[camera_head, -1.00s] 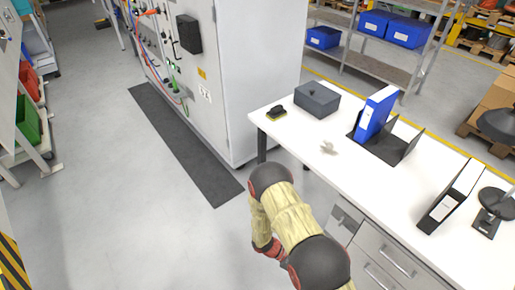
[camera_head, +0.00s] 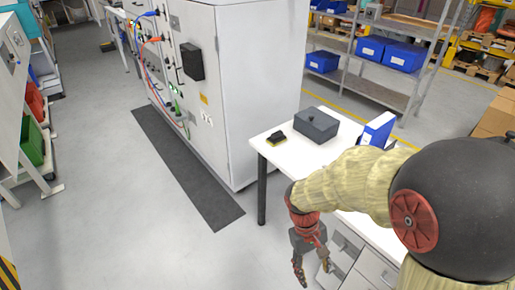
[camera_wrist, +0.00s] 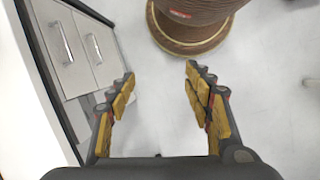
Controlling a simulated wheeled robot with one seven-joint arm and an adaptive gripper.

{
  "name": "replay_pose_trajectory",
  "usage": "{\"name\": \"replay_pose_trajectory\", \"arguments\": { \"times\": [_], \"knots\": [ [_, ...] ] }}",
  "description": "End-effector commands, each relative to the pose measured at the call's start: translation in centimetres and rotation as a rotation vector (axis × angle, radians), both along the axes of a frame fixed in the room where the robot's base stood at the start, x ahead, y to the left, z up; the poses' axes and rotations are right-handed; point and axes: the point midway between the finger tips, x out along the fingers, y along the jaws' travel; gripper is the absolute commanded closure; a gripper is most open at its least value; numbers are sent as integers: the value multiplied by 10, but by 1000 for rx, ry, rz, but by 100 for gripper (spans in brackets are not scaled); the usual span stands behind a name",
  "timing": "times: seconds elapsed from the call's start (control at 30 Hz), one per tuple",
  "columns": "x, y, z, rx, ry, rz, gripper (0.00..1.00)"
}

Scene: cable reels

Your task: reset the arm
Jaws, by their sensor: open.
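My gripper (camera_head: 313,270) hangs low in the head view, pointing down in front of the white table. My arm reaches across from the right and bends down to it. In the wrist view my gripper (camera_wrist: 157,95) has its two fingers spread wide, with nothing between them but pale floor. Its finger pads are yellowish. A brown cable reel (camera_wrist: 195,20) stands on the floor beyond the fingertips, cut off by the top edge of the wrist view.
A white table (camera_head: 275,151) with drawers (camera_wrist: 62,45) is close beside my gripper. On it are a grey box (camera_head: 316,126), a small black and yellow item (camera_head: 276,138) and a blue binder (camera_head: 377,130). A grey cabinet (camera_head: 255,90) stands behind. Floor at left is open.

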Motion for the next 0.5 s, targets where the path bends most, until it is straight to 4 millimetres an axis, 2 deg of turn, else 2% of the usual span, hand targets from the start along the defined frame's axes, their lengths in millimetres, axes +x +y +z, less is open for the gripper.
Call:
{"name": "replay_pose_trajectory", "arguments": {
  "times": [0.03, 0.1, 0.5],
  "knots": [
    [-3, 1, 18, 21, -44, -32, 49],
    [-8, 2, 38, 50, -97, -75, 49],
    [-41, 1, 143, 197, -407, -238, 49]
  ]
}}
